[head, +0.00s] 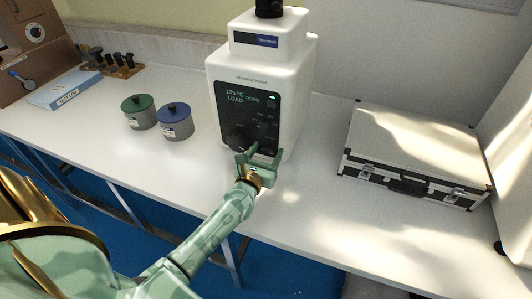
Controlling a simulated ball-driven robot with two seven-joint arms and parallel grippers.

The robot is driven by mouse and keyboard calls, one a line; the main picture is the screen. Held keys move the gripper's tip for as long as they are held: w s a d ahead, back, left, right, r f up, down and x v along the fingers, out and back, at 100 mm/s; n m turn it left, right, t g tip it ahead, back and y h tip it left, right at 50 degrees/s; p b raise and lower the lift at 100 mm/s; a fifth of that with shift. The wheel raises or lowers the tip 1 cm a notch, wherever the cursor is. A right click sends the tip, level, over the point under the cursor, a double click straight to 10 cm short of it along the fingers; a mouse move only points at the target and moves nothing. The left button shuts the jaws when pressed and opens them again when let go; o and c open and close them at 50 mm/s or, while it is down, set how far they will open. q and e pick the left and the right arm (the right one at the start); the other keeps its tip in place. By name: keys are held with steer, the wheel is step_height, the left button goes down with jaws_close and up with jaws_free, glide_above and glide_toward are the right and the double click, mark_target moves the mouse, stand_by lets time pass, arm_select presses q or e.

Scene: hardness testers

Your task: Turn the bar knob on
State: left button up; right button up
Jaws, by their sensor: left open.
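A dark knob (237,141) sits low on the left of this panel, partly hidden by my gripper. My left gripper (260,157) is open in front of the lower panel, its fingers pointing at the tester. I cannot tell whether a finger touches the knob, or which way the knob's bar points. My right gripper is not in view.
Green-lidded (139,113) and blue-lidded (175,121) pots stand left of the tester. A silver case (412,150) lies to the right. A blue-and-white box (65,90) and a small wooden rack (121,70) are at the far left. The bench front is clear.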

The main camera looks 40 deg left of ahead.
arm_select(q)
steer(key=shift+c, duration=0.3)
steer(key=c, duration=0.9)
steer(key=shift+c, duration=0.2)
